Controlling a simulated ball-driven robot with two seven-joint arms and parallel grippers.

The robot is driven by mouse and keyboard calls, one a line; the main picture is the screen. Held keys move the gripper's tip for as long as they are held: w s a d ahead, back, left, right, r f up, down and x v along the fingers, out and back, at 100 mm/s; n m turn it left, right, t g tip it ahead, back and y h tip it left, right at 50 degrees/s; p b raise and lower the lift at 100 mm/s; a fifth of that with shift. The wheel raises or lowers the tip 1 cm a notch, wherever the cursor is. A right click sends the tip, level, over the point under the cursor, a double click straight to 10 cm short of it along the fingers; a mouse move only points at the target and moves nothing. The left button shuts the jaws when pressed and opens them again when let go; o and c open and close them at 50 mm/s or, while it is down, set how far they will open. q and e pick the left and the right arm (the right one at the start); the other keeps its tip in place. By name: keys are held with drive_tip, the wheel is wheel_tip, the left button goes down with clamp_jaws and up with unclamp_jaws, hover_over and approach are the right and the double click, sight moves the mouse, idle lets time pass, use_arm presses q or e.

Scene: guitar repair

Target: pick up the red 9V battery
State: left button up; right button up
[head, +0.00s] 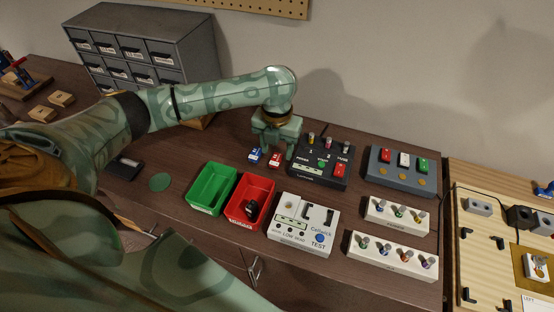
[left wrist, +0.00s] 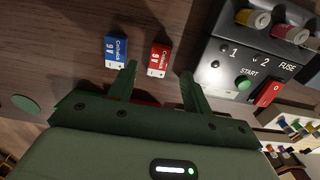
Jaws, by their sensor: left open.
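The red 9V battery (head: 275,160) lies on the brown workbench, just right of a blue 9V battery (head: 255,155). In the left wrist view the red battery (left wrist: 159,59) lies ahead of the gap between my fingers, clear of both. The blue battery (left wrist: 116,50) is to its left, ahead of the left finger. My left gripper (head: 276,150) is above the bench by the batteries. In the left wrist view its jaws (left wrist: 159,80) are open with nothing between them. My right gripper is not in view.
A black fuse box (head: 318,170) stands close right of the batteries. A green bin (head: 211,190) and a red bin (head: 240,212) stand in front, beside a white tester (head: 303,222). Grey drawers (head: 150,50) stand behind. A green disc (head: 159,182) lies left.

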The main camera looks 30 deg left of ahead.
sight(276, 159)
use_arm(q)
wheel_tip(276, 159, down, 4)
drive_tip(key=shift+a+r+b, duration=0.15)
drive_tip(key=shift+r+b, duration=0.1)
drive_tip(key=shift+b, duration=0.3)
drive_tip(key=shift+r, duration=0.15)
drive_tip(key=shift+c, duration=0.6)
drive_tip(key=c, duration=0.8)
drive_tip(key=shift+r, duration=0.1)
drive_tip(key=shift+c, duration=0.2)
